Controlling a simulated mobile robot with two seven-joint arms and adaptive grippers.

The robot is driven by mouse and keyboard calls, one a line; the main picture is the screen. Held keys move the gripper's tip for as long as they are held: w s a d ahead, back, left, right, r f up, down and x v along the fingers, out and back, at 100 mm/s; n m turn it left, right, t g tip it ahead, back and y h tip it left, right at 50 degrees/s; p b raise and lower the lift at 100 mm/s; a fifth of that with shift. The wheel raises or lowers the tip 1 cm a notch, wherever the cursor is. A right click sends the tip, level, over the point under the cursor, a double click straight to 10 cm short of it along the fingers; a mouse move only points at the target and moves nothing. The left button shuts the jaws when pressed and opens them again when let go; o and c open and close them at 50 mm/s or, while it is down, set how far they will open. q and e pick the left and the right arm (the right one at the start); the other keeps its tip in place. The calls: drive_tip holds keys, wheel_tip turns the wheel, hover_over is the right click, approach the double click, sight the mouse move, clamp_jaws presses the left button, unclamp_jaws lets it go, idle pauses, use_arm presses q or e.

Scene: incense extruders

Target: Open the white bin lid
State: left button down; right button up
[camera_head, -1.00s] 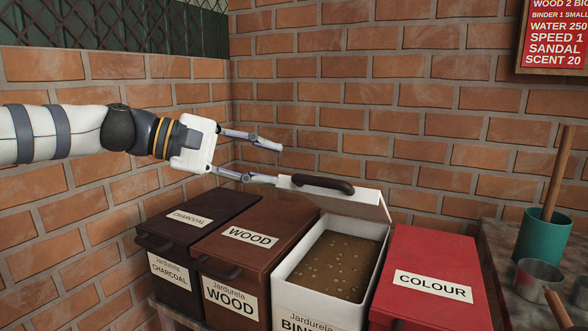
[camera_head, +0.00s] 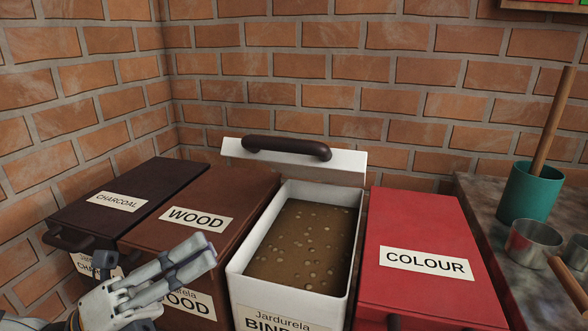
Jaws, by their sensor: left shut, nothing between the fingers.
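The white bin (camera_head: 240,282), with a label that starts "BIN", stands between the wood bin and the red bin. Its white lid (camera_head: 345,171) is raised at the back, with the dark handle (camera_head: 286,147) along its upper edge. Brown speckled material (camera_head: 302,248) shows inside the open bin. My left gripper (camera_head: 197,257) is shut and empty at the lower left, in front of the wood bin and apart from the lid. It hides part of the wood bin's front label. My right gripper is not in view.
The dark charcoal bin (camera_head: 128,192) and the brown wood bin (camera_head: 236,186) are shut at left. The red colour bin (camera_head: 425,232) is shut at right. A counter (camera_head: 478,192) holds a teal pot (camera_head: 530,192) and metal cups (camera_head: 533,242). A brick wall stands close behind.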

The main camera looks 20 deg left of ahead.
use_arm(q)
drive_tip(key=w+a+r+p+x, duration=0.1)
drive_tip(key=x, duration=1.1)
drive_tip(key=shift+r, duration=0.55)
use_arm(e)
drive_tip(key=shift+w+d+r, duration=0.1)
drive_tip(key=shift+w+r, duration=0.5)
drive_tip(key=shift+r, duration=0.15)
use_arm(q)
drive_tip(key=shift+w+a, duration=0.1)
